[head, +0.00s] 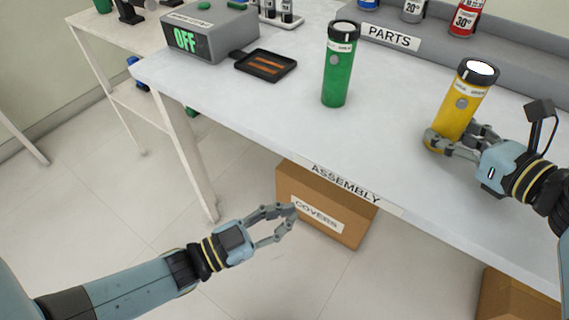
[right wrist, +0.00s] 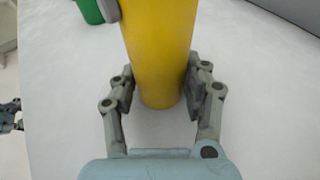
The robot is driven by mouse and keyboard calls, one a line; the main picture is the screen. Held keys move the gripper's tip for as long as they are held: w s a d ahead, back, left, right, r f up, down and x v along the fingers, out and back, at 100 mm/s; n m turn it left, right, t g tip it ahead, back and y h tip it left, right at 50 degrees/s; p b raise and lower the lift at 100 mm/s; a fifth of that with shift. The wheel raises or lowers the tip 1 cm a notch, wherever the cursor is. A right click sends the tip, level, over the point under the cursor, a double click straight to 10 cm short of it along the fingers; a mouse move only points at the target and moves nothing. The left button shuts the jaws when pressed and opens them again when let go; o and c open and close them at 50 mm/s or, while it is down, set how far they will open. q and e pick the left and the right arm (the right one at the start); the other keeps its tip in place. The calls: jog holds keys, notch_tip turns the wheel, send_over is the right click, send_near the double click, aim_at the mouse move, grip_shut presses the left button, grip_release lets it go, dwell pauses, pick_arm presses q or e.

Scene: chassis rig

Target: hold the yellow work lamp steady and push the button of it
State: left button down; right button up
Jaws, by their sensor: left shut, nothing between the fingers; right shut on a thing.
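The yellow work lamp (head: 463,108) stands on the assembly table at the right, tilted a little in the head view. It has a black head with a white lens and a round grey button (head: 461,103) on its side. My right gripper (head: 440,140) is shut on the lamp's lower body; in the right wrist view its fingers (right wrist: 160,95) lie on both sides of the yellow lamp (right wrist: 158,50). My left gripper (head: 291,220) is shut and empty, low in front of the table edge and away from the lamp.
A green work lamp (head: 339,70) stands upright left of the yellow one. A grey box reading OFF (head: 210,35) and a black tray (head: 265,66) are at the back left. A parts shelf (head: 420,42) runs along the back. A covers box (head: 325,215) sits below the table.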

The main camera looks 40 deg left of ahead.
dwell(0.3)
jog(key=o, duration=0.9)
jog(key=shift+o, duration=0.2)
jog(key=shift+d, duration=0.1)
